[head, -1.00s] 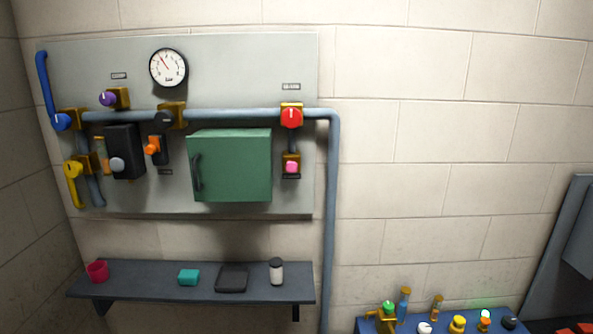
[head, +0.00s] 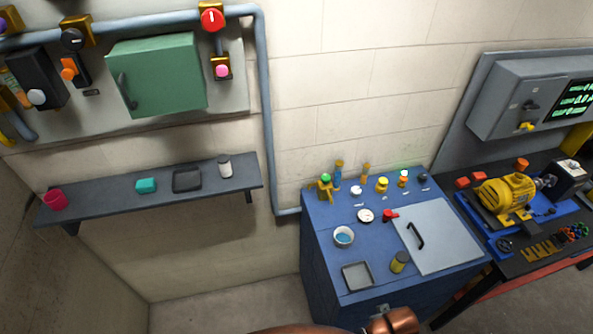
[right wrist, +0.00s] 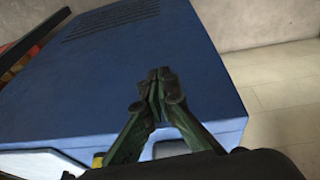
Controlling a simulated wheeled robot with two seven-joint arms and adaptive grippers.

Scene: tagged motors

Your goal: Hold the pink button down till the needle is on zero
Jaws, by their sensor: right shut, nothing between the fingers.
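The pink button (head: 222,70) sits in a brass-coloured housing on the wall panel, below a red knob (head: 212,19). My right gripper (right wrist: 160,75) shows in the right wrist view, fingers together and empty, in front of the side of the blue cabinet (right wrist: 130,50). It is well away from the pink button. Part of my copper-coloured arm shows at the bottom of the head view. My left gripper is not in view.
A green box (head: 155,75) and a pipe (head: 262,120) flank the button. A dark shelf (head: 100,206) with small items hangs below. A yellow motor (head: 505,195) stands at right.

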